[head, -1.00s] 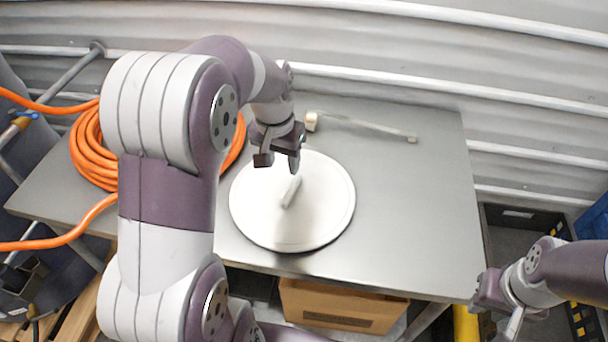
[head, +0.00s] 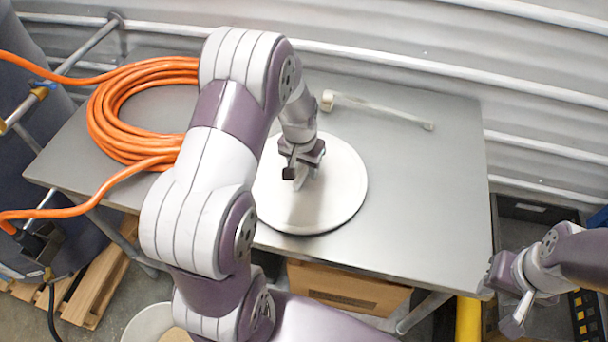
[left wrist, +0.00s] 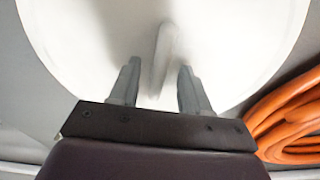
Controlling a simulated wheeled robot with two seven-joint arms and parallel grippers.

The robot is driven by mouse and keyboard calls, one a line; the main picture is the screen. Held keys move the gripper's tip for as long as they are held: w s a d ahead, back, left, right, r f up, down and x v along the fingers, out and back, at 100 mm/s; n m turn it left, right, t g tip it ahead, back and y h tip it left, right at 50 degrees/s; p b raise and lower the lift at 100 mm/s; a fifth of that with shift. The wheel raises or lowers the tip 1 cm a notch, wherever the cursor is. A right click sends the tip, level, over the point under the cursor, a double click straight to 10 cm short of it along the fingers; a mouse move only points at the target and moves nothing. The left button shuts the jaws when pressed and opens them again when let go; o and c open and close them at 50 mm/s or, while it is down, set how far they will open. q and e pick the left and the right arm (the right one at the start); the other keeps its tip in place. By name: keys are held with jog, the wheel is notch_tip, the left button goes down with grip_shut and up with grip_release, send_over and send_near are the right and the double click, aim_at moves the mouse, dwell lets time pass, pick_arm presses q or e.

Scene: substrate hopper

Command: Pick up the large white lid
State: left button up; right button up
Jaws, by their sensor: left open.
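The large white lid (head: 335,205) is a round disc lying flat on the grey metal table. Its raised bar handle (left wrist: 164,55) stands at the middle of the lid in the left wrist view. My left gripper (head: 299,174) is over the lid in the head view and partly hides the handle. In the left wrist view my left gripper (left wrist: 157,88) is open, with one finger on each side of the handle's line. I cannot tell how far above the lid the fingertips are. My right gripper (head: 503,295) is off the table's right front corner, its jaws unclear.
A coiled orange hose (head: 120,125) lies on the left of the table (head: 430,200). A long pale tool (head: 380,110) lies at the back, behind the lid. A cardboard box (head: 345,288) is under the table. The table's right side is clear.

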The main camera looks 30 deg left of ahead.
pick_arm(q)
jog(key=shift+f, duration=0.25)
dwell(0.6)
grip_shut()
